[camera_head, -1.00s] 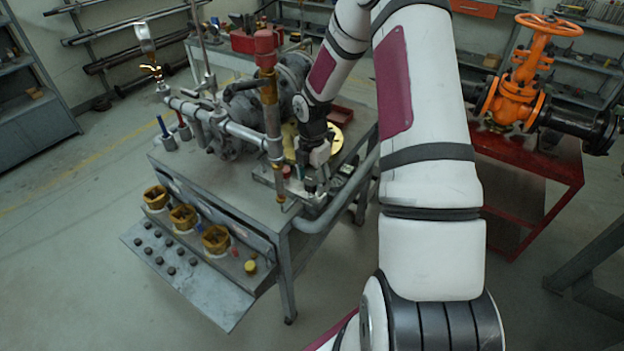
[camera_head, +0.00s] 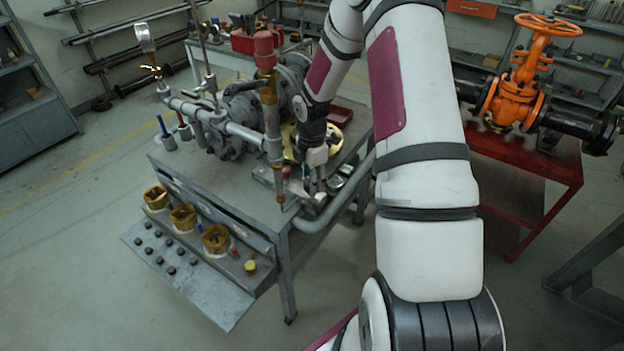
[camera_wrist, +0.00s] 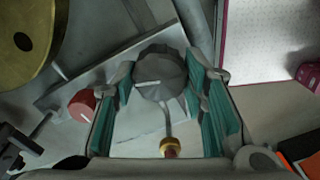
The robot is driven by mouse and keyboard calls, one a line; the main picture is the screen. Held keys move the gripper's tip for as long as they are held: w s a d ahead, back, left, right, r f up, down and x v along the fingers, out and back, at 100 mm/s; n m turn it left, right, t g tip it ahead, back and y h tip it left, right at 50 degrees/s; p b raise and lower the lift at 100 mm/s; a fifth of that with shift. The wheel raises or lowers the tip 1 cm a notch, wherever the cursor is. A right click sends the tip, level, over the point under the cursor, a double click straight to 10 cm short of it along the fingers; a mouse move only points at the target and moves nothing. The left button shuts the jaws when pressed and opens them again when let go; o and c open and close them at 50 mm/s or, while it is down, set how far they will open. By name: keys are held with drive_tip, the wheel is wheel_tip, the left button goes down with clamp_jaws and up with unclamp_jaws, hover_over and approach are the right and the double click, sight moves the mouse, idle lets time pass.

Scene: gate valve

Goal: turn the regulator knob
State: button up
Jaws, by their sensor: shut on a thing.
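The regulator knob (camera_wrist: 160,74) is a dark grey, faceted round knob with a pale line across its face, seen in the wrist view. My gripper (camera_wrist: 168,80) has its two teal-lined fingers on either side of the knob, with the tips at its sides. In the head view my gripper (camera_head: 316,186) points down at the front right corner of the workbench (camera_head: 215,185). The knob cannot be made out there behind the fingers.
A red cap (camera_wrist: 82,105) stands just left of the fingers. A large brass disc (camera_wrist: 25,38) is at upper left. In the head view a vertical pipe with a red top (camera_head: 266,80) rises close left of my gripper. An orange gate valve (camera_head: 515,95) stands on a red table at right.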

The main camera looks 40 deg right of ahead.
drive_tip(key=m, duration=0.3)
drive_tip(key=shift+m, duration=0.4)
drive_tip(key=m, duration=0.3)
drive_tip(key=shift+m, duration=0.3)
drive_tip(key=m, duration=0.3)
drive_tip(key=shift+m+b, duration=0.35)
drive_tip(key=shift+m, duration=0.05)
drive_tip(key=m, duration=0.3)
drive_tip(key=shift+m+b, duration=0.3)
drive_tip(key=shift+b, duration=0.05)
drive_tip(key=m, duration=0.3)
drive_tip(key=shift+m+b, duration=0.3)
drive_tip(key=shift+b, duration=0.1)
drive_tip(key=m+b, duration=0.1)
drive_tip(key=m, duration=0.2)
drive_tip(key=shift+m, duration=0.3)
drive_tip(key=m+b, duration=0.1)
drive_tip(key=m, duration=0.5)
drive_tip(key=shift+m, duration=0.4)
